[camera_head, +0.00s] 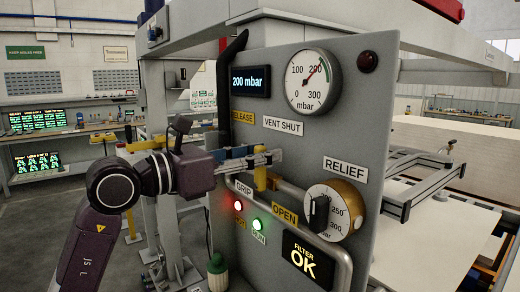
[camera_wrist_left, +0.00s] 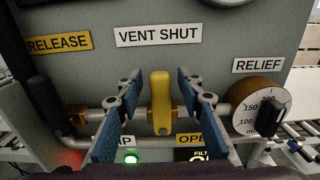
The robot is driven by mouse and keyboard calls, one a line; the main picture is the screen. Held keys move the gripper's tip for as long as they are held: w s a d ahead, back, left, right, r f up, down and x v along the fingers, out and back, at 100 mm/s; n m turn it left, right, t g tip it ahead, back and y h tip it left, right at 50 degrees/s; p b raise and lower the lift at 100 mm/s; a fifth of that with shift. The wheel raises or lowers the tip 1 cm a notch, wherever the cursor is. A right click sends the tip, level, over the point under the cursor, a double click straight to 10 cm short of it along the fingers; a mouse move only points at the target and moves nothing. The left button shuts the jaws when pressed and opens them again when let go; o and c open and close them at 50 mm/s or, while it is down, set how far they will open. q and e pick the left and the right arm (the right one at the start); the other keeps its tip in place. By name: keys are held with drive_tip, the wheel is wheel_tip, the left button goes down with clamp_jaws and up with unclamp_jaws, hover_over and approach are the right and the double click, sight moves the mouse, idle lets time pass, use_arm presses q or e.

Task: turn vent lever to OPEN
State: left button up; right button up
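The yellow vent lever (camera_wrist_left: 160,104) stands upright on a horizontal pipe, below the VENT SHUT label (camera_wrist_left: 158,36) and above the partly hidden OPEN label (camera_wrist_left: 200,139). My left gripper (camera_wrist_left: 156,80) is open, with one blue-padded finger on each side of the lever and a visible gap to both. In the head view my left gripper (camera_head: 272,157) reaches in from the left in front of the panel, and part of the yellow lever (camera_head: 261,178) shows by its fingers. The OPEN label (camera_head: 284,214) is also visible there. My right gripper is not in view.
The grey panel (camera_head: 290,120) carries a 200 mbar display (camera_head: 250,81), a round gauge (camera_head: 313,81) and a RELIEF knob (camera_head: 320,212). A long black handle (camera_head: 231,85) rises left of the display. Red and green lamps (camera_head: 257,223) glow below the gripper.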

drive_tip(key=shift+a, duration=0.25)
use_arm(q)
clamp_jaws()
drive_tip(key=shift+f, duration=0.1)
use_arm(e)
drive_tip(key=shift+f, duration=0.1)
